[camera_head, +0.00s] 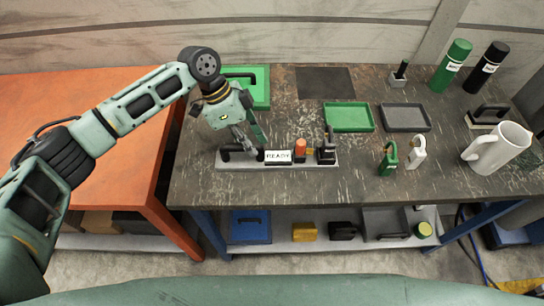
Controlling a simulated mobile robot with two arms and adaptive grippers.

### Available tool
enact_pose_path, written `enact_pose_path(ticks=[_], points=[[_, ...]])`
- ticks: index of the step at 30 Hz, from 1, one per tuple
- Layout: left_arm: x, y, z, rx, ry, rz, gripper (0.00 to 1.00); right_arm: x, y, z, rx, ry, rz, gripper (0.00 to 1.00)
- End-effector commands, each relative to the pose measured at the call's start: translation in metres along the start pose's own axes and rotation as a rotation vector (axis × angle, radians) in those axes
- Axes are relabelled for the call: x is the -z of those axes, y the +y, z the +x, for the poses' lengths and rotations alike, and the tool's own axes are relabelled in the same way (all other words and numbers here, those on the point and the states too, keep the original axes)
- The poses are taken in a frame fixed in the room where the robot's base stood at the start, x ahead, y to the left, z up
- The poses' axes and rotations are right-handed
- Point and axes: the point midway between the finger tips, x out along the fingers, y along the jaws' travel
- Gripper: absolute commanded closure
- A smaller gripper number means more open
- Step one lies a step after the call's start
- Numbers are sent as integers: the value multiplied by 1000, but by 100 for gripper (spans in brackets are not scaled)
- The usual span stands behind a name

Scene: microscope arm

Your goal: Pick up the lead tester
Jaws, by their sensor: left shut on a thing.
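The lead tester, as far as I can tell, is the long grey base (285,166) near the front edge of the dark worktop. It carries a white READY label (277,156), an orange cylinder (300,148), a black block (326,154) and a black handle (229,154) at its left end. My left gripper (250,147) points down at the left part of this base and is shut on it, near the black handle. The exact contact is small and partly hidden by the fingers. The base appears to rest flat on the worktop. My right gripper is not in view.
A green case (259,76) lies behind my left gripper. Green (348,117) and grey (405,117) trays lie centre-right. Bottles stand at the back right. An orange table (60,95) adjoins left.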

Motion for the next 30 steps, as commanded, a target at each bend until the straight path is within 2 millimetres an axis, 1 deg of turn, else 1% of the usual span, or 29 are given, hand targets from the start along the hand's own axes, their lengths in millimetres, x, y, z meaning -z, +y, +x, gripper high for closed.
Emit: enact_pose_path(ticks=[23,26,30], points=[[4,0,-4,3,8,5,100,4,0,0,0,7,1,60],[5,0,-6,3,7,6,100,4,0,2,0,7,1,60],[9,2,-15,4,9,6,100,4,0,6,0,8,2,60]])
